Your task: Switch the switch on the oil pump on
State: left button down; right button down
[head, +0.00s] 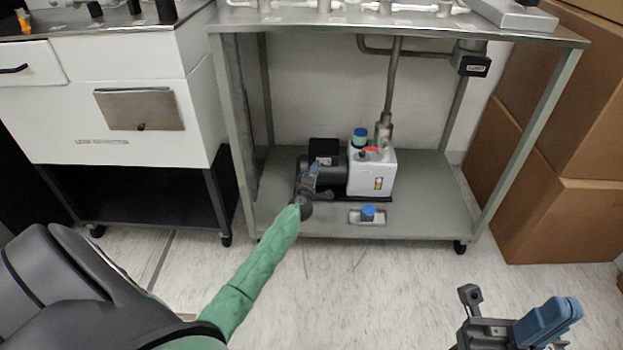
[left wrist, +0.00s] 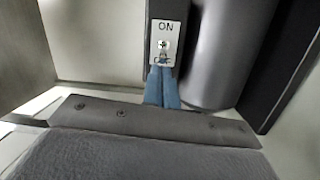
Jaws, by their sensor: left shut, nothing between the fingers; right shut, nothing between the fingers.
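The oil pump (head: 372,172), white with a dark motor (head: 324,151), stands on the lower shelf of the metal cart. In the left wrist view, a pale switch plate (left wrist: 157,40) has "ON" at the top and a small metal toggle (left wrist: 163,45) in the middle. My left gripper (head: 314,168) is shut and empty at the motor's front. Its blue fingertips (left wrist: 162,72) are together just below the toggle and partly cover the lower label. I cannot tell whether they touch the toggle, or its exact position. My right gripper (head: 548,322) is shut and empty at the lower right, away from the pump.
A blue-capped item (head: 368,213) sits on the shelf (head: 425,190) in front of the pump. A pipe (head: 391,85) rises from the pump. The cart's legs and top (head: 400,28) frame the space. A white cabinet (head: 110,100) stands left, cardboard boxes (head: 550,190) right.

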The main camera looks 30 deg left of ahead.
pick_arm(q)
jog(key=shift+w+a, duration=0.1)
jog(key=shift+w, duration=0.25)
dwell(0.3)
jog(key=shift+r+y+p, duration=0.1)
jog(key=shift+y+p, duration=0.2)
jog(key=shift+d+n+y, duration=0.2)
jog(key=shift+n+y, duration=0.1)
jog(key=shift+d+n+g+y+p, duration=0.15)
jog(key=shift+n+g+y+p, duration=0.25)
jog(key=shift+g+y+p, duration=0.15)
